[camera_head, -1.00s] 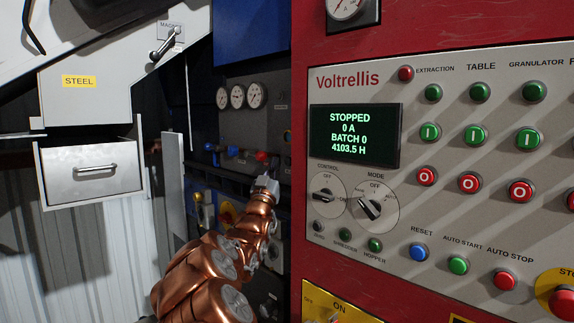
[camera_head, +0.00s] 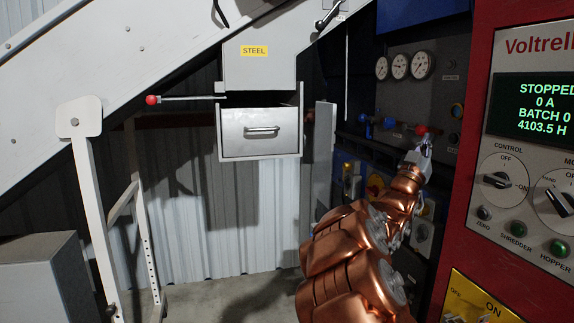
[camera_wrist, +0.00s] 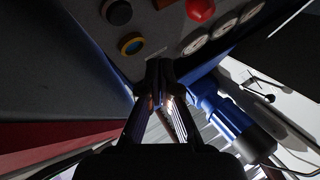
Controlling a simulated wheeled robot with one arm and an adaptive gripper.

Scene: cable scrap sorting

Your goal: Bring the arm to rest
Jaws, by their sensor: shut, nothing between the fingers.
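My copper arm (camera_head: 352,250) reaches up from the bottom right of the head view. My gripper (camera_head: 424,146) is at its far end, in front of the dark gauge panel and left of the red cabinet. In the wrist view my gripper (camera_wrist: 160,68) has its two fingers together, with nothing between them. The fingertips point toward the dark panel, below a yellow-ringed button (camera_wrist: 131,45). I cannot tell the exact gap to the panel.
A red cabinet (camera_head: 462,200) with a control panel stands close on the right; its display reads STOPPED. A steel drawer (camera_head: 260,132) hangs under a chute left of centre. A white frame leg (camera_head: 93,200) and grey box (camera_head: 42,275) stand left. Floor shows between them.

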